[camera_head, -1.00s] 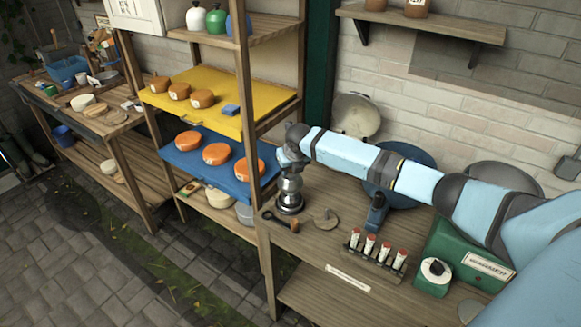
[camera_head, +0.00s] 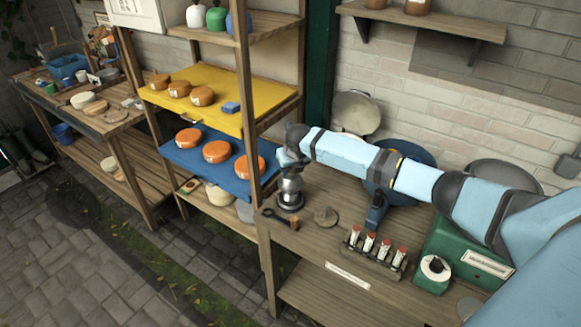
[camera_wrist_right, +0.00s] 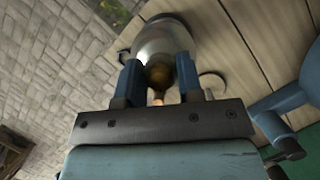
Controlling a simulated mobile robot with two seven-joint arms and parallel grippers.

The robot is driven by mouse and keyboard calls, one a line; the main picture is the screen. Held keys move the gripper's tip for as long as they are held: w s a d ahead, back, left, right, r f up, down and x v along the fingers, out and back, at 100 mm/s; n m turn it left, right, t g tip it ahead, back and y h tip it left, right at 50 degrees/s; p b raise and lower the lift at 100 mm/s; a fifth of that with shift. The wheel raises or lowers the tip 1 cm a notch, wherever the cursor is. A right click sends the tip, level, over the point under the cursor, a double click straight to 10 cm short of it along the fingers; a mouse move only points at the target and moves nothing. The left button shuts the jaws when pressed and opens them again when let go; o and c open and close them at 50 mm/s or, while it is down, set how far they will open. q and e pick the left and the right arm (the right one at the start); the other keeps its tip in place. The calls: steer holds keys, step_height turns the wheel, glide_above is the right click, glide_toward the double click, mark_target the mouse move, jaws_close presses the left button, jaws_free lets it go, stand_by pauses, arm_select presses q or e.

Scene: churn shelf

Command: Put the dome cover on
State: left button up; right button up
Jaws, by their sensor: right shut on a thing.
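The shiny, rounded dome cover (camera_head: 290,186) is at the left end of the wooden bench, just above or on a dark round base (camera_head: 290,206). I cannot tell whether its rim touches the base. My right gripper (camera_head: 289,166) reaches down over it from the right and is shut on its top. In the right wrist view, the dome (camera_wrist_right: 163,34) shows as a clear, silvery bulge between the two blue fingers (camera_wrist_right: 158,78). The far side of the dome and its rim are hidden there. My left gripper is not in view.
A small round brown piece (camera_head: 326,216) and a dark-handled tool (camera_head: 280,219) lie close to the base. A rack of red-capped vials (camera_head: 374,252) and a green box (camera_head: 468,250) stand to the right. A shelf post (camera_head: 245,100) rises close on the left.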

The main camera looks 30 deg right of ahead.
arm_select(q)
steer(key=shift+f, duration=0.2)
arm_select(e)
steer(key=shift+f, duration=1.4)
arm_select(q)
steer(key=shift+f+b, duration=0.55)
steer(key=shift+b, duration=0.2)
arm_select(e)
steer(key=shift+f, duration=1.1)
steer(key=o, duration=1.5)
steer(key=shift+c, duration=0.2)
steer(key=shift+r+p, duration=1.15)
steer(key=shift+r, duration=0.1)
steer(key=shift+r+p, duration=1.45)
steer(key=shift+r, duration=0.25)
steer(key=shift+r+p, duration=0.65)
steer(key=shift+r, duration=0.45)
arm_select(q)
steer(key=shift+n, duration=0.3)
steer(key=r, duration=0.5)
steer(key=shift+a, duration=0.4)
